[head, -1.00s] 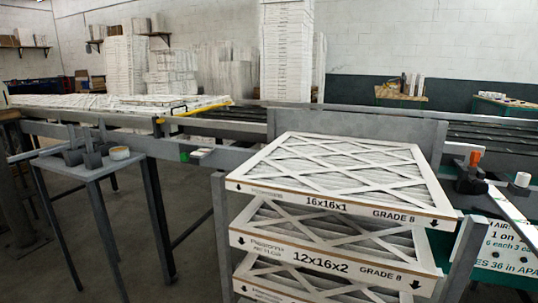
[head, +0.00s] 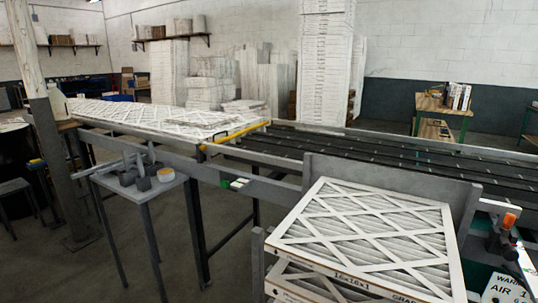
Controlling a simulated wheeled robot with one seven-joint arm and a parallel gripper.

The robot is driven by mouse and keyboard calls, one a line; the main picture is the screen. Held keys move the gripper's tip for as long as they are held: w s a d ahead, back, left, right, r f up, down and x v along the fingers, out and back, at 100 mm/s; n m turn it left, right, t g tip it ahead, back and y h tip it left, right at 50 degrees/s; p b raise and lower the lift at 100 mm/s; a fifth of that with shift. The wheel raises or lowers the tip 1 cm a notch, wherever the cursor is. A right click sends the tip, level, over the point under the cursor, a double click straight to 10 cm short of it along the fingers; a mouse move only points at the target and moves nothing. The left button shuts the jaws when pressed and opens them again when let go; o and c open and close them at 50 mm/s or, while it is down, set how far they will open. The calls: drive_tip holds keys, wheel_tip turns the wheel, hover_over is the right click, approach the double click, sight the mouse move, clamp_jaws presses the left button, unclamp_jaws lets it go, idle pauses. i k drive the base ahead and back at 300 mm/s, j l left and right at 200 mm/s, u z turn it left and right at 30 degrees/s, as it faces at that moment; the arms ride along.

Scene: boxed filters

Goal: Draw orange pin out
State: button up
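A small orange piece (head: 510,220), which looks like the orange pin, shows at the right edge of the head view. It stands upright at a dark fixture (head: 500,240) beside the stack of boxed filters. Its lower end is hidden in or behind the fixture, so I cannot tell how deep it sits. My gripper does not show in this view.
Filters (head: 365,222) are stacked in front of the pin's left side. A grey conveyor with dark rollers (head: 340,160) runs behind. A small grey table (head: 142,190) with dark pieces stands at left, near a post (head: 42,130). Open floor lies in front.

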sight(509, 220)
drive_tip(key=i+l, duration=0.15)
drive_tip(key=l, duration=0.25)
drive_tip(key=i+l+z, duration=0.1)
drive_tip(key=l, duration=0.25)
drive_tip(key=i+l, duration=0.2)
drive_tip(key=l, duration=0.2)
drive_tip(key=i+l+z, duration=0.1)
drive_tip(key=l, duration=0.25)
drive_tip(key=i+l, duration=0.2)
drive_tip(key=l, duration=0.15)
drive_tip(key=z, duration=0.05)
